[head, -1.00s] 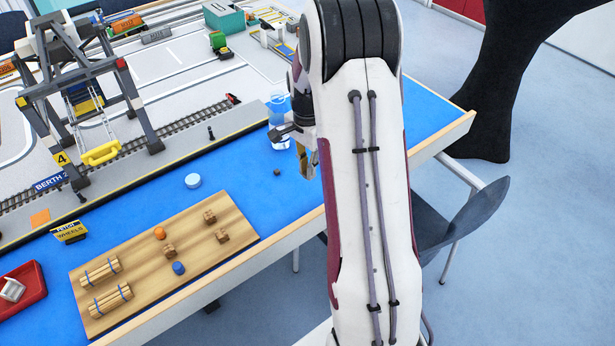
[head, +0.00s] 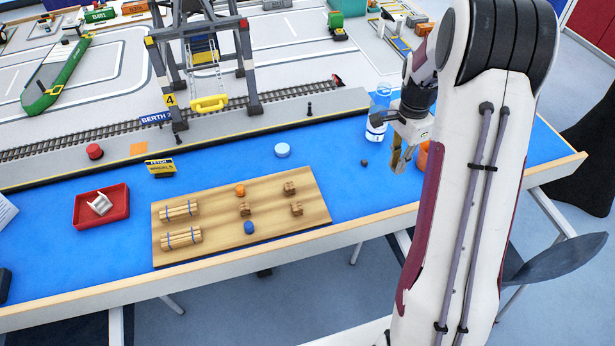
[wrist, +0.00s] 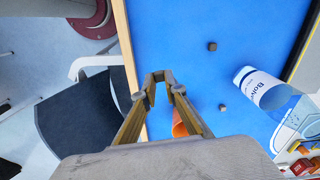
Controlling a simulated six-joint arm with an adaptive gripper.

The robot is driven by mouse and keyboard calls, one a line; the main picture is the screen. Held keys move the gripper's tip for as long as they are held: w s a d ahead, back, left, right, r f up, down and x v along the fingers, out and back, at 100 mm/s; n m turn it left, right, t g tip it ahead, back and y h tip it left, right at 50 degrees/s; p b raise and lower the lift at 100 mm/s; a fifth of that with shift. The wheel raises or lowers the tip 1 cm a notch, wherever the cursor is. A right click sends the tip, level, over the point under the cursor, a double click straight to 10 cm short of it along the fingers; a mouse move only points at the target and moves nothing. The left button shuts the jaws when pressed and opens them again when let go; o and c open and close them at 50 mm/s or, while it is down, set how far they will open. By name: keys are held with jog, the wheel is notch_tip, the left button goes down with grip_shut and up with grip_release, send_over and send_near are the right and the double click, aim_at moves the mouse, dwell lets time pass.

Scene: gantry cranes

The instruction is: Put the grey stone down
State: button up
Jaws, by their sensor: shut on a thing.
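My gripper (head: 402,162) hangs above the right part of the blue table, left of my upper arm. In the wrist view its tan fingers (wrist: 161,88) come together at the tips, shut on the grey stone. The stone is mostly hidden by the fingertips, and its outline is hard to make out. Blue tabletop shows beyond the tips, so the gripper looks raised above it. Two small dark lumps lie on the blue in the wrist view, one farther out (wrist: 212,46) and one nearer the bottle (wrist: 223,108). In the head view one dark lump (head: 364,162) shows left of the gripper.
A clear bottle (head: 378,115) stands behind the gripper. An orange thing (head: 423,157) is partly hidden by my arm. A wooden board (head: 215,222) with bundles and blocks, a white-blue disc (head: 282,150) and a red tray (head: 84,212) lie leftward.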

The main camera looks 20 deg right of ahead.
jog(key=shift+a, duration=0.1)
jog(key=w+a+n, duration=0.2)
jog(key=w+a, duration=0.1)
jog(key=a, duration=0.4)
jog(key=r+n, duration=0.2)
jog(key=n, duration=1.2)
send_over(263, 217)
jog(key=shift+f, duration=0.25)
jog(key=shift+f, duration=3.15)
